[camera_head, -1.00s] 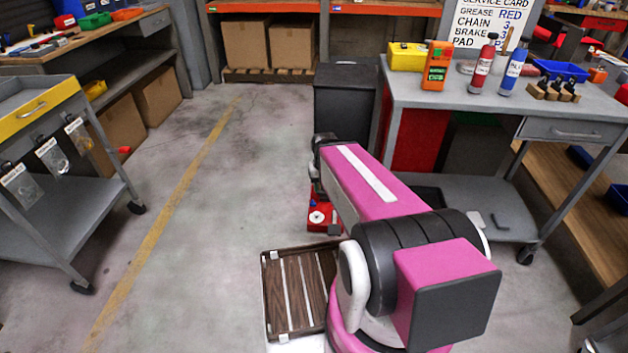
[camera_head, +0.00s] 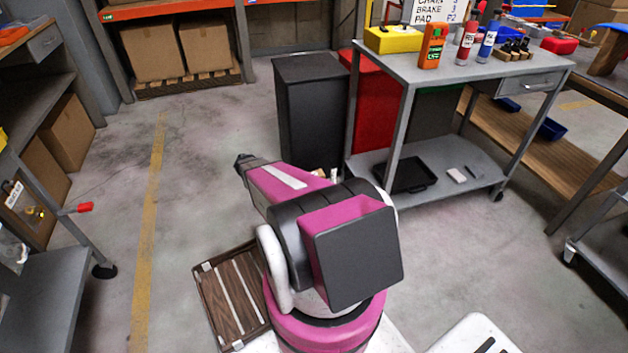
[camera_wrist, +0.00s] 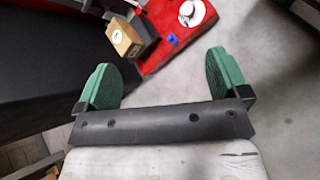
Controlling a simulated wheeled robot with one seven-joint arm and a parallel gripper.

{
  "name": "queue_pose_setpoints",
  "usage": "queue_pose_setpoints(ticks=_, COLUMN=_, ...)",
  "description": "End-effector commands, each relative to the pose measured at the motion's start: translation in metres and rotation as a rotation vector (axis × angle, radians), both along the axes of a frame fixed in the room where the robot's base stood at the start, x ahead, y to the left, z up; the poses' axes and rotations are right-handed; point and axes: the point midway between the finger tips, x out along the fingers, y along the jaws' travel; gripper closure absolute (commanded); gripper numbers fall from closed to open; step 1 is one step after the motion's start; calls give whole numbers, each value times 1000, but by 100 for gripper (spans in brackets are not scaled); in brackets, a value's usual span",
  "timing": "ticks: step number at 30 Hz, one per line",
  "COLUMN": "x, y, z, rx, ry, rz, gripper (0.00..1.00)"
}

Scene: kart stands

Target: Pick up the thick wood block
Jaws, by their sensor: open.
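A tan wood-coloured block (camera_wrist: 125,40) with a round white mark shows at the upper left of the wrist view, beside a dark grey part. I cannot tell for certain that it is the thick wood block. My gripper (camera_wrist: 160,60) has its two green fingers spread wide, with nothing between them. The block lies beyond the fingers and is not touched. In the head view my arm hides the gripper, and a small tan patch (camera_head: 320,172) shows just behind the arm.
A red surface (camera_wrist: 160,50) with a white disc lies beside the block. A black bin (camera_head: 310,115) and a grey workbench (camera_head: 450,72) stand ahead. A slatted brown tray (camera_head: 236,300) is beside my arm's base. A cart (camera_head: 50,290) is at left. Floor between is clear.

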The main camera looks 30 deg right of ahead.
Motion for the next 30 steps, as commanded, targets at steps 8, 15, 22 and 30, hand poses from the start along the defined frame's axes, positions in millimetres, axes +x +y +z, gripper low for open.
queue_pose_setpoints(ticks=8, x=76, y=-98, z=-128, rx=-338, ry=431, rz=258, gripper=6)
queue_pose_setpoints(ticks=15, x=98, y=-130, z=-181, rx=-497, ry=647, rz=364, gripper=6)
queue_pose_setpoints(ticks=22, x=98, y=-147, z=-187, rx=-526, ry=685, rz=381, gripper=6)
queue_pose_setpoints(ticks=30, x=93, y=-184, z=-187, rx=-524, ry=682, rz=381, gripper=6)
